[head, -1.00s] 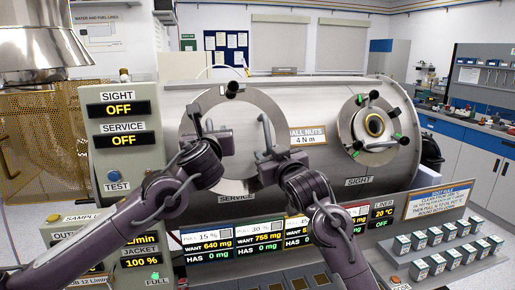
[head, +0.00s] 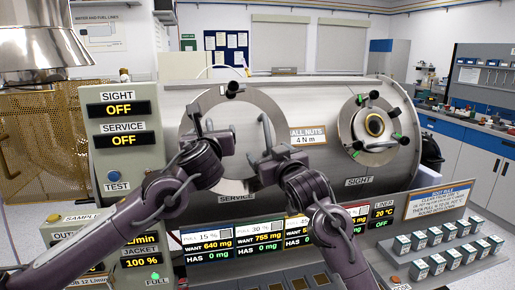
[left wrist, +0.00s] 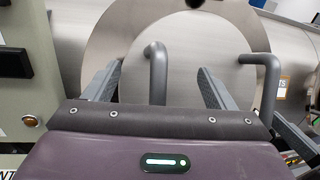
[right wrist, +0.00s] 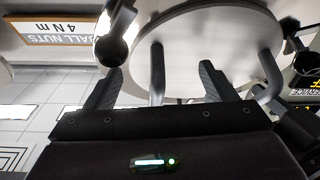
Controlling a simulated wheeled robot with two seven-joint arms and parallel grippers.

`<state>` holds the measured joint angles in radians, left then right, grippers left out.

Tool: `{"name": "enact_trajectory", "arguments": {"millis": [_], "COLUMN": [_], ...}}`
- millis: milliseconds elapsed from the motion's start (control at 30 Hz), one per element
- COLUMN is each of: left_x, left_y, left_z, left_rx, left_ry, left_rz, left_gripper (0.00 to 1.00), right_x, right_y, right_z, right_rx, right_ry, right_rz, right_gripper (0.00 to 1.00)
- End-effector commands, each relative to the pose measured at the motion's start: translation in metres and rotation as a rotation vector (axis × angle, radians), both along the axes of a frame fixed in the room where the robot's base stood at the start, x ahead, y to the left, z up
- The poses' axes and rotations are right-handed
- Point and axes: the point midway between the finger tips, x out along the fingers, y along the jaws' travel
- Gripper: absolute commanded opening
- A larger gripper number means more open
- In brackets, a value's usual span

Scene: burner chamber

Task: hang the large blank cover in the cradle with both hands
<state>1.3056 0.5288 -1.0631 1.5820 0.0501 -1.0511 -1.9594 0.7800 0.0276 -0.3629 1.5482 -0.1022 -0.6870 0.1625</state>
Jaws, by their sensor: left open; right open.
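The large blank cover (head: 236,112) is a round steel disc with two bent grey bar handles, standing upright at the SERVICE port of the chamber. It also shows in the left wrist view (left wrist: 200,45) and the right wrist view (right wrist: 210,35). My left gripper (head: 213,134) is open at the left handle; in its wrist view that handle (left wrist: 156,72) stands between the fingers. My right gripper (head: 270,160) is open at the right handle; in its wrist view a handle (right wrist: 157,75) stands between the fingers. Contact cannot be told. I cannot identify the cradle.
A black ball nut (head: 232,88) sits at the top of the service ring. The SIGHT port (head: 374,126) with several nuts is to the right. A control panel (head: 122,140) stands left. Dose displays (head: 262,240) and rows of small boxes (head: 450,245) lie in front.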

Motion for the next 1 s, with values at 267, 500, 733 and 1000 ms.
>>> {"name": "enact_trajectory", "arguments": {"millis": [267, 500, 733, 1000], "left_x": [-0.009, -0.021, -0.032, -0.046], "left_y": [0.0, -0.001, -0.002, -0.003], "left_z": [-0.001, -0.001, -0.001, -0.002], "left_rx": [0.001, -0.001, 0.0, 0.0], "left_ry": [0.001, 0.0, 0.0, 0.001], "left_rz": [0.0, -0.001, 0.0, -0.001], "left_gripper": [0.78, 0.78, 0.78, 0.78], "right_x": [0.0, 0.001, 0.001, 0.001], "right_y": [0.0, 0.0, 0.0, 0.0], "right_z": [-0.004, -0.01, -0.017, -0.022], "right_rx": [0.0, -0.001, -0.003, -0.003], "right_ry": [0.001, 0.006, 0.014, 0.018], "right_rz": [0.0, -0.001, -0.002, -0.002], "right_gripper": [0.78, 0.78, 0.78, 0.78]}}
